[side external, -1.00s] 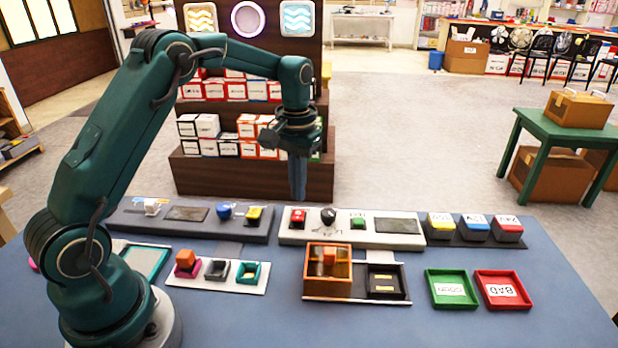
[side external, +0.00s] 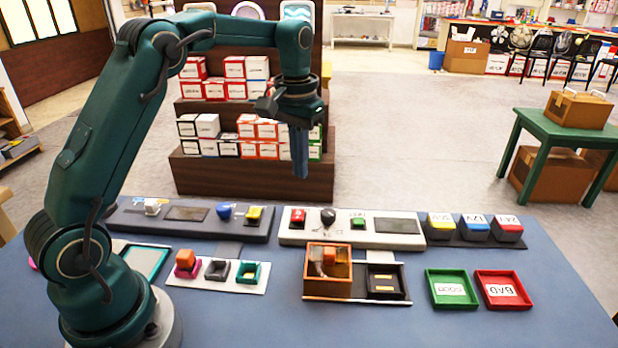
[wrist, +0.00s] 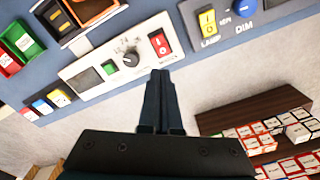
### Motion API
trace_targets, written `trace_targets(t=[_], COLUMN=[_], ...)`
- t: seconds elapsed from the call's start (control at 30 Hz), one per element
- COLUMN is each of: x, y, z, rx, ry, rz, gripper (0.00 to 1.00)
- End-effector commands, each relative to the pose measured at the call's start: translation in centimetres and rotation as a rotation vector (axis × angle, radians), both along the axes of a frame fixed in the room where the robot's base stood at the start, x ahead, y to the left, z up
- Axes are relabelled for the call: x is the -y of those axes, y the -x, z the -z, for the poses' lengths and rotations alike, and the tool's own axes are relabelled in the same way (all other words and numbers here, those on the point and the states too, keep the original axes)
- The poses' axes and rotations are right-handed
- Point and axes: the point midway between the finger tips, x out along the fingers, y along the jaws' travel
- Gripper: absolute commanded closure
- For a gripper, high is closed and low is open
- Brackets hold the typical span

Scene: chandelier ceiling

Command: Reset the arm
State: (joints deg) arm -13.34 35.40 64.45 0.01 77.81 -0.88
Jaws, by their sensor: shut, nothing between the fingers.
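My gripper (side external: 299,172) hangs pointing down above the far edge of the blue table (side external: 400,330), with clear air below it. Its fingers are together and empty. In the wrist view the closed fingers (wrist: 161,90) show in front of the white control panel (wrist: 115,62), which has a red switch, a black knob and a green button. The white panel also stands on the table in the side view (side external: 372,237). My gripper touches nothing.
A dark panel (side external: 180,220) stands left of the white one. An orange box (side external: 328,286), green tray (side external: 451,304) and red tray (side external: 503,307) lie nearer. Coloured 12V-style blocks (side external: 473,224) stand right. Shelves of boxes (side external: 250,178) stand behind the gripper.

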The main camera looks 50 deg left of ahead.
Motion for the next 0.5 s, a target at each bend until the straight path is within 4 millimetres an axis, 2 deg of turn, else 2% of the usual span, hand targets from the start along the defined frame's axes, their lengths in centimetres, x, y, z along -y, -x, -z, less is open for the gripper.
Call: trace_targets(t=[0.07, 0.2, 0.3, 0.5], x=[0.7, 2.5, 3.7, 5.8], y=[0.3, 2.4, 4.4, 9.0], z=[-2.2, -5.9, -7.8, -9.8], rx=[0.049, 0.128, 0.183, 0.286], ry=[-0.011, -0.027, -0.036, -0.047], rz=[0.018, 0.057, 0.086, 0.14], gripper=[1.0, 1.0, 1.0, 1.0])
